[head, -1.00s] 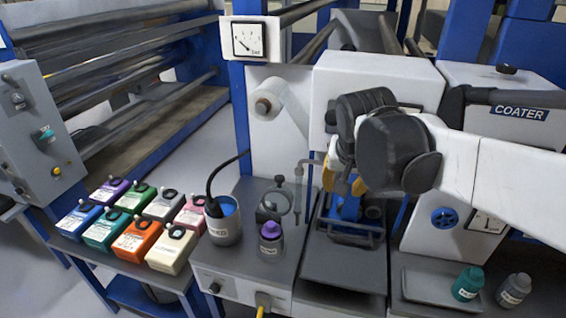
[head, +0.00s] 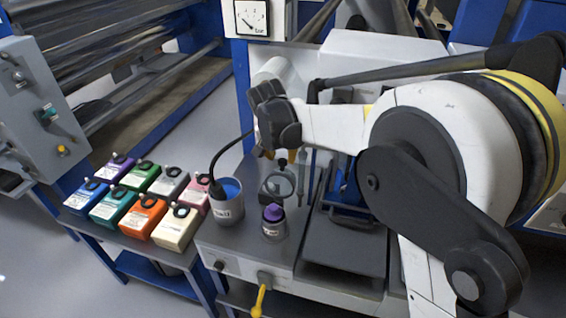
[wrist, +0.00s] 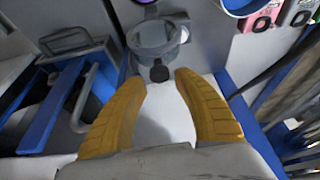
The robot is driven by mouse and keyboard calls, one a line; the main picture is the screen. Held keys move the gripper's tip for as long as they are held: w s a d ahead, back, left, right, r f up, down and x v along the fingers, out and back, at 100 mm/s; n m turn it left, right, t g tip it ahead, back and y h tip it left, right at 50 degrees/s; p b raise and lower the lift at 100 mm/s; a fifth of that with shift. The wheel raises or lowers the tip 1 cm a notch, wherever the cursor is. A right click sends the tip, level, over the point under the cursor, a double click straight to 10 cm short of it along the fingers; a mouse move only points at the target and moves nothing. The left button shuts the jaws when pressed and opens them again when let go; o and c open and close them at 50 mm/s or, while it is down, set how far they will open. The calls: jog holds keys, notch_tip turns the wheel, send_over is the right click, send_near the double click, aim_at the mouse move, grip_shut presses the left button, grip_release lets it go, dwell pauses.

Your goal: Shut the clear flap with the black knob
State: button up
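The clear round flap (head: 279,182) stands raised at the back of the grey bench top, above a small dark fitting. Its black knob (head: 282,162) is at its upper edge. In the wrist view the clear flap (wrist: 152,36) is at top centre, with the black knob (wrist: 159,71) pointing toward my fingers. My gripper (wrist: 160,80) is open, its yellow fingers apart on either side of the knob's line, with nothing held. In the head view my gripper (head: 267,154) is just above and left of the knob, its fingers largely hidden by its dark body.
A grey pot (head: 228,207) with blue liquid and a black hose stands left of the flap. A purple-capped bottle (head: 273,222) stands in front. Several coloured boxes (head: 142,217) sit on the left table.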

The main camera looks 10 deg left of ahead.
jog(key=shift+x, duration=1.5)
jog(key=c, duration=0.8)
jog(key=shift+r, duration=0.1)
jog(key=shift+s+b, duration=0.1)
jog(key=shift+b, duration=0.2)
